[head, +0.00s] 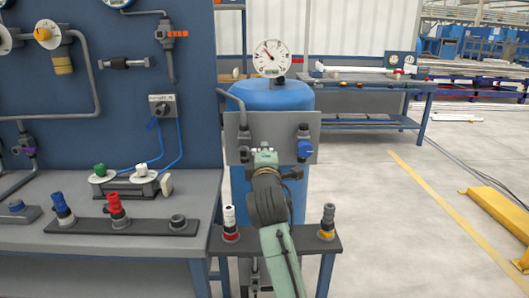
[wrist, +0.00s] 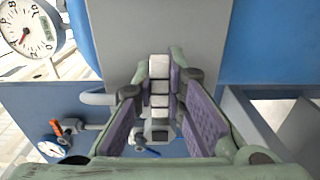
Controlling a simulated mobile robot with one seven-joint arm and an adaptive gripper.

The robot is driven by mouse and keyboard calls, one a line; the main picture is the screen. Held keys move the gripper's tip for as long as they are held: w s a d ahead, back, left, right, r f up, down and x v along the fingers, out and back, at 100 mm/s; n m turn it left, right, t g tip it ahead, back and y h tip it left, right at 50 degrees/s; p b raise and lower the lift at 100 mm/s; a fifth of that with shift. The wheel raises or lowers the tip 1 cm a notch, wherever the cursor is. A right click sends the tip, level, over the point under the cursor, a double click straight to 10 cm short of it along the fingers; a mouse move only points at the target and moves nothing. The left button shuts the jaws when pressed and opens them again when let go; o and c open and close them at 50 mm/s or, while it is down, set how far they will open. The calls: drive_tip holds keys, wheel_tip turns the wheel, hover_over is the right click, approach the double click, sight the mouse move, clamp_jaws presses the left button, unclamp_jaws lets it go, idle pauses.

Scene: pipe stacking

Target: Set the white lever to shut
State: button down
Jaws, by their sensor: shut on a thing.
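The white lever (wrist: 159,68) shows in the wrist view as a pale, ribbed upright bar between my fingertips. My gripper (wrist: 160,88) is shut on it, with a purple-padded finger on each side. In the head view my gripper (head: 264,156) is in front of the grey panel (head: 272,128) on the blue tank (head: 270,94). There my gripper and arm hide most of the lever and the middle of the panel. I cannot tell the lever's exact angle.
A round gauge (head: 271,58) stands on the tank. A blue-handled valve (head: 304,149) is right of my gripper, and a dark fitting (head: 244,137) is left. Below, a stand holds a white-red piece (head: 230,223) and a dark-yellow piece (head: 327,222). Open floor lies right.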

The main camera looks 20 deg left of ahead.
drive_tip(key=c, duration=1.6)
unclamp_jaws()
drive_tip(key=v, duration=1.2)
